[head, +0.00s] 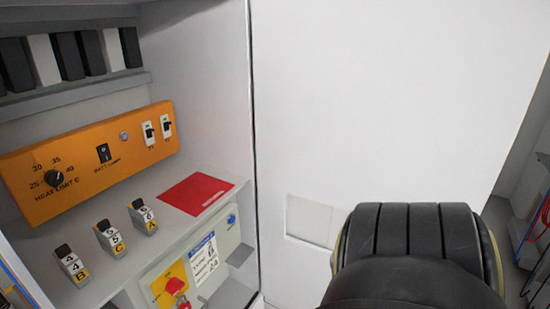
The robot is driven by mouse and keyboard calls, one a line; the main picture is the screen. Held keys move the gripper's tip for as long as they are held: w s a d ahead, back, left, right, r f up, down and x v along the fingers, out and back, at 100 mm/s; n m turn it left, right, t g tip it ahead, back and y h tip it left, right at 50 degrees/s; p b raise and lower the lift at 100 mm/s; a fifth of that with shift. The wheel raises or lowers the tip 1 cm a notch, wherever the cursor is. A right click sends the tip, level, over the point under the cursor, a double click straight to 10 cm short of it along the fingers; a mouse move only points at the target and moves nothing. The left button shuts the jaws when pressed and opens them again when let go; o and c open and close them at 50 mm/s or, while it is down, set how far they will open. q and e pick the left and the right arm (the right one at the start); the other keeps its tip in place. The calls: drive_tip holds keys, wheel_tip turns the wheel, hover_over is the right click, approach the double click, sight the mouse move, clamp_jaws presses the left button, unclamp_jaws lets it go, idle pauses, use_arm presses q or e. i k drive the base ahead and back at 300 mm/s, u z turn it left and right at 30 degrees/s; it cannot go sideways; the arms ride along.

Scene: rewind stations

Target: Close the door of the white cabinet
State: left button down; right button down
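The white cabinet (205,60) stands open at the left, with its inside showing. Its white door (390,90) is the large flat panel in the middle and right of the head view, swung open from the vertical edge beside the cabinet. A pale rectangular patch (312,220) is on the door's lower part. A black rounded part of my own arm covers the door's lower right. Neither gripper is in view, so I cannot tell whether one touches the door.
Inside the cabinet are an orange panel (85,165) with a dial and switches, a red card (196,193), several small labelled blocks (142,217) on a shelf, and a red knob (176,287) lower down. Cables (538,220) show past the door at the far right.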

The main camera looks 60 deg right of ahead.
sight(356, 102)
drive_tip(key=k, duration=0.5)
drive_tip(key=u, duration=1.9)
drive_tip(key=k, duration=2.9)
drive_tip(key=u, duration=0.8)
drive_tip(key=k, duration=0.55)
drive_tip(key=z, duration=2.3)
drive_tip(key=i, duration=0.5)
drive_tip(key=z, duration=0.05)
